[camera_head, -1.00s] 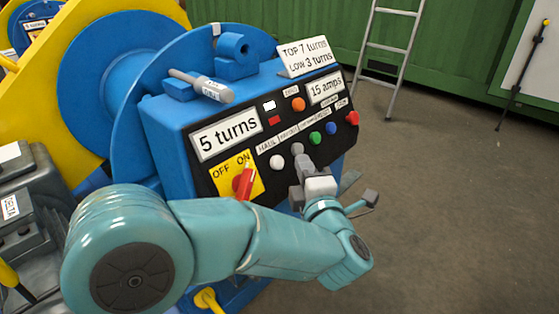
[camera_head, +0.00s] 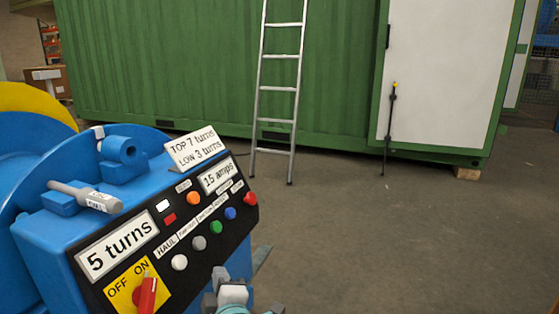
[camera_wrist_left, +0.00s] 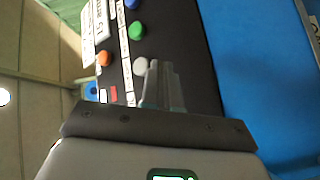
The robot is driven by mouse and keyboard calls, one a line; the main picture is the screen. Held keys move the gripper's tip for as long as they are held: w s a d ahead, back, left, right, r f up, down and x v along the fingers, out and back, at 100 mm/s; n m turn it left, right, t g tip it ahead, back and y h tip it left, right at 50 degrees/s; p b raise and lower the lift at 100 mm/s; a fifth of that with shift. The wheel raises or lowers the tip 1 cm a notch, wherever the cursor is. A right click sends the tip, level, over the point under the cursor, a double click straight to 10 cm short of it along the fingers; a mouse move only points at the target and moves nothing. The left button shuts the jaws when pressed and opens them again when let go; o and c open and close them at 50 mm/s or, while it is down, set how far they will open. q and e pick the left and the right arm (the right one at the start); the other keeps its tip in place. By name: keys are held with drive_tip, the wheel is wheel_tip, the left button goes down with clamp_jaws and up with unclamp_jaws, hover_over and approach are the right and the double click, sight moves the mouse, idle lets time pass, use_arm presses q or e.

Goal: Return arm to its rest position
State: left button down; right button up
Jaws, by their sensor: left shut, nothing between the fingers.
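My left gripper (camera_head: 221,282) shows at the bottom of the head view, just below and in front of the black control panel (camera_head: 183,275). It is shut and empty, and its wrist runs off the bottom edge. In the left wrist view the two closed fingertips (camera_wrist_left: 163,84) show in front of the dark panel. The panel has a row of coloured buttons, among them a grey one (camera_head: 198,243) and a green one (camera_head: 215,227). A red switch handle (camera_head: 147,294) sits on a yellow OFF/ON plate. My right gripper is not in view.
The blue machine housing (camera_head: 50,245) fills the lower left, with a blue wheel beside it. A ladder (camera_head: 277,91) leans against a green container (camera_head: 170,70). A black pole (camera_head: 389,128) stands by a white panel. The floor at the right is clear.

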use_arm(q)
drive_tip(key=s+f+m+g+h, duration=0.4)
drive_tip(key=f+m, duration=0.1)
drive_tip(key=f, duration=0.8)
drive_tip(key=s+f+m+g+h, duration=0.35)
drive_tip(key=f+m, duration=0.25)
drive_tip(key=f, duration=0.8)
drive_tip(key=s+f+m+g+h, duration=0.1)
drive_tip(key=s+f+m+g, duration=0.3)
drive_tip(key=s, duration=0.6)
drive_tip(key=s+f+m+g+h, duration=0.1)
drive_tip(key=s+f+g+h, duration=0.15)
drive_tip(key=s+f, duration=0.55)
drive_tip(key=s+d+r+p, duration=0.1)
drive_tip(key=r+p, duration=1.6)
drive_tip(key=r, duration=0.1)
drive_tip(key=s+d+r+g+p, duration=0.1)
drive_tip(key=s+r+p, duration=0.1)
drive_tip(key=r+p, duration=1.5)
drive_tip(key=shift+r+m, duration=0.3)
drive_tip(key=shift+r, duration=0.1)
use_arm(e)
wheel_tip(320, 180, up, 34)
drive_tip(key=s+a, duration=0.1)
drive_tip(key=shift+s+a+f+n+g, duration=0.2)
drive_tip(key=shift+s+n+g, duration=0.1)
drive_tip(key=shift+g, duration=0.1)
use_arm(q)
drive_tip(key=shift+s+d, duration=0.1)
